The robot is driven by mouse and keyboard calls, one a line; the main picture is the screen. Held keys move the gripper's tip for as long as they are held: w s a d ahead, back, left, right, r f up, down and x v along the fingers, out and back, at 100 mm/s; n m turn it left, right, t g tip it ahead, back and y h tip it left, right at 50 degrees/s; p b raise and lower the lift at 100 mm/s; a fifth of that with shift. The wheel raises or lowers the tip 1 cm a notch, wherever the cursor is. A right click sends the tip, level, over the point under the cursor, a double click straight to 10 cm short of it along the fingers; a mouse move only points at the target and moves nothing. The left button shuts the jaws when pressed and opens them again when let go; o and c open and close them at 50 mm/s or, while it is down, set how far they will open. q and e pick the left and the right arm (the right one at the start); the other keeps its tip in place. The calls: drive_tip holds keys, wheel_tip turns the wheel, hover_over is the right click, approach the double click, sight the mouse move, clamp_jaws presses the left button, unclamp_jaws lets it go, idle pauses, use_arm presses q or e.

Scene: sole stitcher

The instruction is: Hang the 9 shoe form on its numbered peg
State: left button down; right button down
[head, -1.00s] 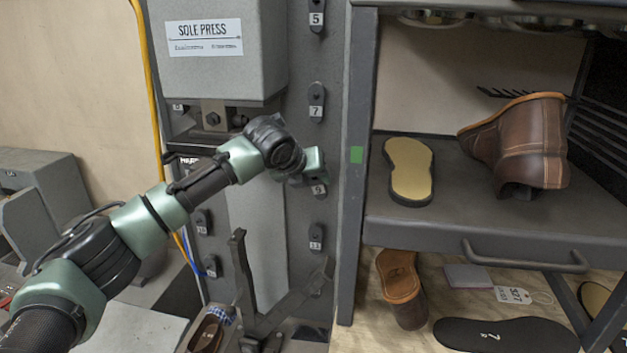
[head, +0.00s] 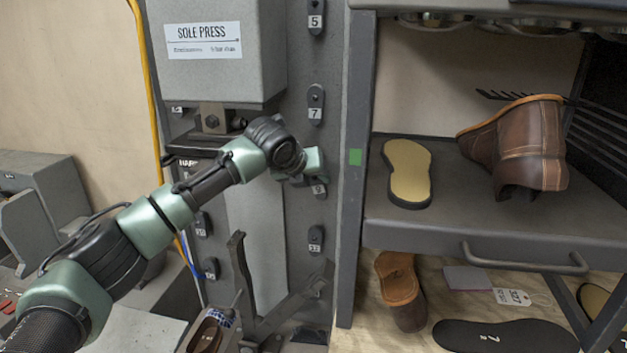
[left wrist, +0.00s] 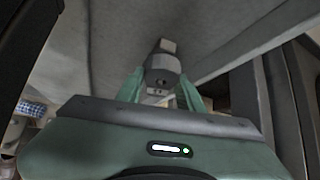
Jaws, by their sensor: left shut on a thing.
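The numbered pegs stand in a column on the grey press frame: peg 5 (head: 315,18), peg 7 (head: 315,103), and the 9 peg (head: 319,189), whose label shows just below my left gripper (head: 312,165). In the left wrist view, the green fingers of my left gripper (left wrist: 163,88) are closed around a small grey piece (left wrist: 163,72) with a dark round hole, close against a grey surface. I cannot tell whether this piece is the 9 shoe form or part of the peg. No full shoe form shows at the gripper. My right gripper is out of view.
A shelf unit (head: 348,220) stands just right of the pegs, its upright close to my left gripper. Its shelf holds a tan sole (head: 408,172) and a brown boot (head: 525,145). Below lies a black sole (head: 505,336). The press head (head: 210,70) overhangs on the left.

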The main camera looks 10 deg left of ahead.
use_arm(q)
drive_tip(key=shift+w+r, duration=0.1)
drive_tip(key=shift+w, duration=0.35)
idle(0.5)
drive_tip(key=c, duration=0.8)
unclamp_jaws()
drive_tip(key=shift+c, duration=0.2)
drive_tip(key=shift+s, duration=0.1)
